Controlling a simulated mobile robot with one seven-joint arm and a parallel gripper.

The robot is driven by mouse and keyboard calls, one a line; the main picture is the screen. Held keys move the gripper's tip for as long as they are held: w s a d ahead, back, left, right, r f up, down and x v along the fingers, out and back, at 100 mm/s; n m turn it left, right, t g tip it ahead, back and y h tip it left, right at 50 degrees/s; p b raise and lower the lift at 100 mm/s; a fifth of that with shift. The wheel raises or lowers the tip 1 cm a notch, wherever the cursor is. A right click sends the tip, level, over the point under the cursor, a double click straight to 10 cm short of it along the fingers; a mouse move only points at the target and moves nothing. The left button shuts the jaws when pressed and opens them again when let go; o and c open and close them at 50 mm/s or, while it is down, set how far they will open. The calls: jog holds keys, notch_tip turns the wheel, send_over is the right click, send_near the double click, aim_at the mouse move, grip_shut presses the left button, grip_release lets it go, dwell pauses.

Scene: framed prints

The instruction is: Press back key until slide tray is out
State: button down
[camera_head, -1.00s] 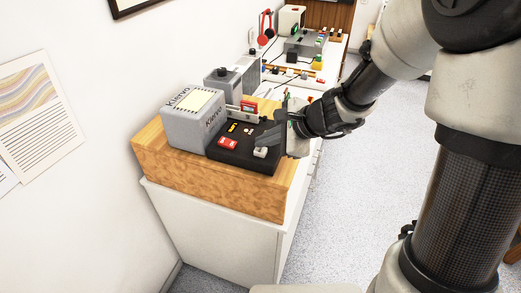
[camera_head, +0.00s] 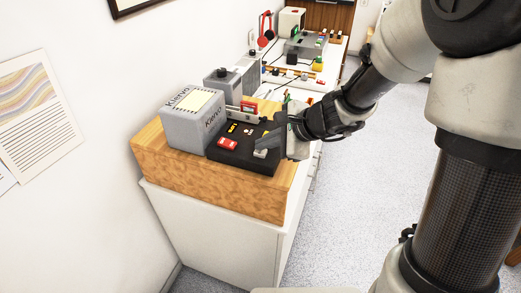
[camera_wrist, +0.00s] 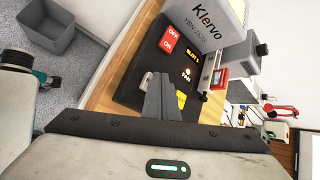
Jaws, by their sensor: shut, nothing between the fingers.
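The slide projector (camera_head: 192,118) is a grey box marked "Klervo" with a black control deck (camera_head: 232,160). The deck carries a red OFF/ON switch (camera_head: 227,144), a lit "SLOT 1" display (camera_wrist: 188,75) and a FAN mark. A pale key (camera_head: 260,154) sits near the deck's right edge, partly behind my fingers. My gripper (camera_head: 262,145) is shut and empty, its fingers low over the deck beside this key; I cannot tell whether they touch. In the wrist view, the fingers (camera_wrist: 160,92) partly cover a yellow mark. A grey bar with a red piece (camera_head: 248,107), apparently the slide tray, stands at the projector's side.
The projector stands on a wooden block (camera_head: 210,185) on a white cabinet (camera_head: 225,235). Behind it the counter holds red headphones (camera_head: 266,30) and several small items. The wall is close on the left. Open floor (camera_head: 345,200) lies to the right.

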aim_at(265, 153)
jog(key=shift+f+b, duration=0.45)
dwell(0.3)
jog(key=shift+r, duration=0.1)
jog(key=shift+r+p, duration=1.05)
jog(key=shift+r, duration=0.25)
notch_tip(265, 153, up, 5)
jog(key=p, duration=0.4)
dwell(0.5)
